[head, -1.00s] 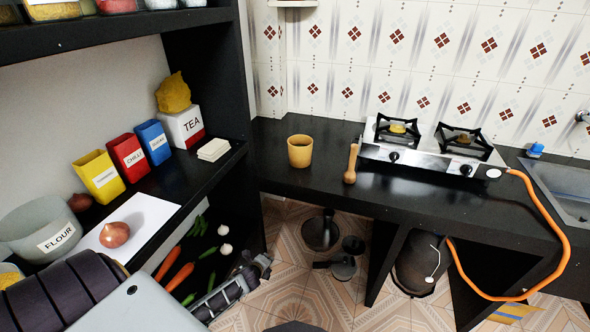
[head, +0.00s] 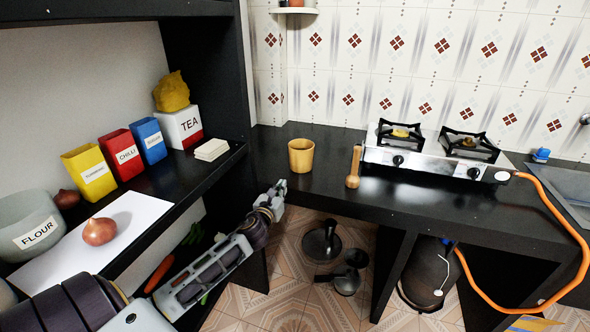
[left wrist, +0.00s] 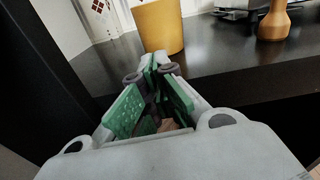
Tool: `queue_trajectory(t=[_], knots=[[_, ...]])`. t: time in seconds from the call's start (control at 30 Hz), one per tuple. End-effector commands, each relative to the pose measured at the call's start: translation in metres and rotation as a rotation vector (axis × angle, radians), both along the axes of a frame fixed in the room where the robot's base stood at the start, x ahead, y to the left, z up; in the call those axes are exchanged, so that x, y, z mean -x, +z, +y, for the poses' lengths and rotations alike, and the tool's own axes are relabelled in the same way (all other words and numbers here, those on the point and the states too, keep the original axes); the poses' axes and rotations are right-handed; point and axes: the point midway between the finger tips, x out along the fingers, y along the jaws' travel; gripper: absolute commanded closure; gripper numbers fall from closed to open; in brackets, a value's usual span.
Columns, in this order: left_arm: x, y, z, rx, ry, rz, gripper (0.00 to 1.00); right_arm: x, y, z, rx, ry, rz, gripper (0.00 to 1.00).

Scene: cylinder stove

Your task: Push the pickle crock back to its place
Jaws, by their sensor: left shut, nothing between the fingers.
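The pickle crock, which I take to be the plain tan, open-topped pot, stands upright on the black counter in the head view (head: 301,156). It also shows at the top of the left wrist view (left wrist: 158,27). My left gripper (head: 281,186) is shut and empty, at the counter's front edge, just left of and nearer than the crock. In the left wrist view its green-padded fingers (left wrist: 158,60) point at the crock's lower part. A small gap shows in the head view; I cannot tell exactly how wide it is. My right gripper is not in view.
A wooden pestle (head: 354,168) stands right of the crock, beside the gas stove (head: 430,158) with its orange hose (head: 560,210). The black shelf (head: 215,165) at left holds tins, a tea box and an onion. The counter behind the crock is clear.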

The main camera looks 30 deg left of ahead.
Motion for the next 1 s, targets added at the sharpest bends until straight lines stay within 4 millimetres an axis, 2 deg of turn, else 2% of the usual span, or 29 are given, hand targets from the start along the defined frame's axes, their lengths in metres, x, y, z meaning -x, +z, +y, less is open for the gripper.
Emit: queue_trajectory(t=[0.1, 0.2, 0.67, 1.0], knots=[[0.0, 0.015, -0.003, -0.054, -0.007, -0.019, 1.0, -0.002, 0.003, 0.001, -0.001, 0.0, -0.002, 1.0], [0.001, 0.021, -0.005, -0.073, -0.009, -0.024, 1.0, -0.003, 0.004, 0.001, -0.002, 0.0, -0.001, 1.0], [-0.001, 0.021, -0.004, -0.073, -0.008, -0.023, 1.0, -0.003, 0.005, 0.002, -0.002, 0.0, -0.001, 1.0], [-0.016, 0.021, 0.0, -0.073, -0.008, -0.024, 1.0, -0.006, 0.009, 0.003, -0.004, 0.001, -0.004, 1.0]])
